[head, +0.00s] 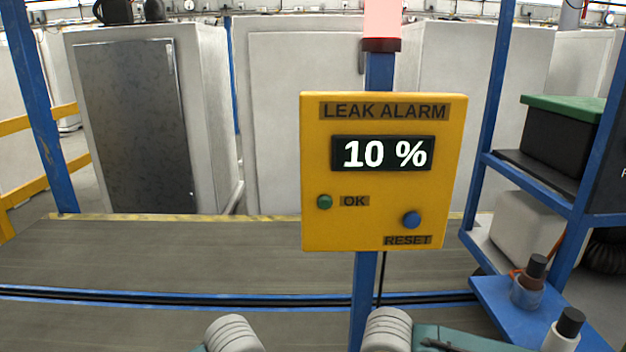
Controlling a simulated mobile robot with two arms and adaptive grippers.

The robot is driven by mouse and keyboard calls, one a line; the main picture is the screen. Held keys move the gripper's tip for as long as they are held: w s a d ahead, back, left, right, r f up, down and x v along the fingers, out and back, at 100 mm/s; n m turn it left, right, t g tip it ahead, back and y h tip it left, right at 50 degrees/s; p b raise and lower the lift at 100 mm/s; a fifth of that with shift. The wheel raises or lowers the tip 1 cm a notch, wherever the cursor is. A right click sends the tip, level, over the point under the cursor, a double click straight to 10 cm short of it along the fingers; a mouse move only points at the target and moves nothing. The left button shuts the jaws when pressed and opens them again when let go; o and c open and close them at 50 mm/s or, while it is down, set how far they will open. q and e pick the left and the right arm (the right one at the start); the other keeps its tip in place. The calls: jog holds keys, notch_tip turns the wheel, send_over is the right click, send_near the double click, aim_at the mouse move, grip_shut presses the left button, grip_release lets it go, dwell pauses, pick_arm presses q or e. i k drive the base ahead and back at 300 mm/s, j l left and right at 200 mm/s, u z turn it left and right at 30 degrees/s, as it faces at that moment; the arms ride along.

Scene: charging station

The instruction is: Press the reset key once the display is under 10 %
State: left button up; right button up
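A yellow leak alarm box (320,165) stands on a blue post, facing me. Its black display (382,154) reads "10 %" in white digits. The blue reset key (411,219) is a round button at the lower right of the box, just above the label "RESET". A small green button (325,202) sits at the lower left beside the label "OK". Nothing touches the box or the reset key. Only grey and teal parts of my arms show at the bottom edge, below the box. Neither of my grippers is in view.
A pale red lamp (382,18) tops the post. A conveyor (170,258) runs behind it. At the right, a blue shelf (522,325) holds bottles, with a green-lidded black crate (556,139) higher up. The space in front of the box is clear.

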aim_at(412, 220)
jog(key=k+j, duration=0.15)
jog(key=k, duration=0.25)
jog(key=k+j, duration=0.15)
jog(key=k, duration=0.25)
